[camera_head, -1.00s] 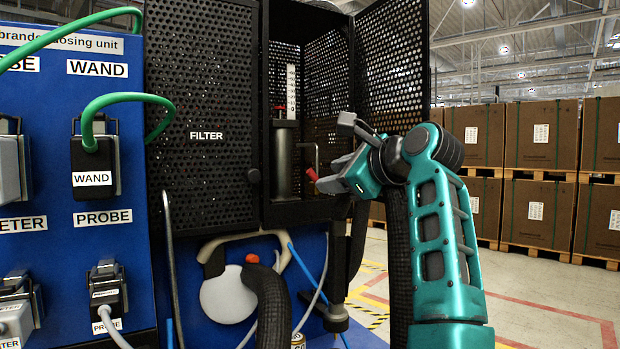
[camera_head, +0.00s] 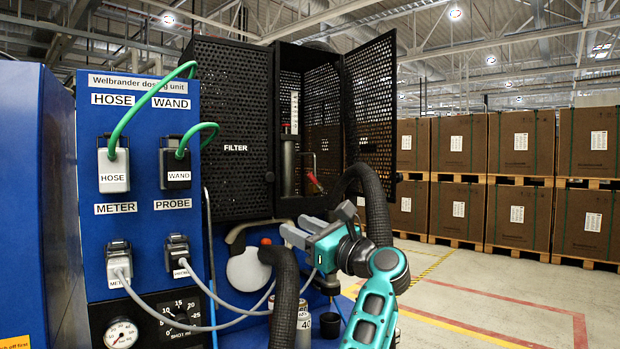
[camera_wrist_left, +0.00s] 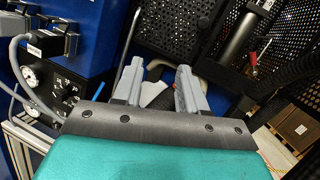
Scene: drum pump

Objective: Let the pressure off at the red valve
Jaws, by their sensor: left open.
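The cage cabinet (camera_head: 368,90) stands open, its mesh door swung out to the right. Inside is a grey cylinder (camera_head: 287,165) with a small red part (camera_head: 290,137) at its top, below a white scale. A red-tipped lever (camera_head: 314,182) sticks out at the cylinder's right and hangs slanting down; it also shows in the left wrist view (camera_wrist_left: 253,58). I cannot tell which red part is the valve. My left gripper (camera_head: 312,222) is open and empty, below the lever and apart from it. Its fingers also show in the left wrist view (camera_wrist_left: 158,78). My right gripper is not in view.
A thick black hose (camera_head: 375,200) arches beside my left gripper; another (camera_head: 285,290) rises left of it. The blue dosing panel (camera_head: 138,240) with plugs, cables and a gauge (camera_head: 121,333) stands left. The floor at right is open before stacked boxes (camera_head: 520,150).

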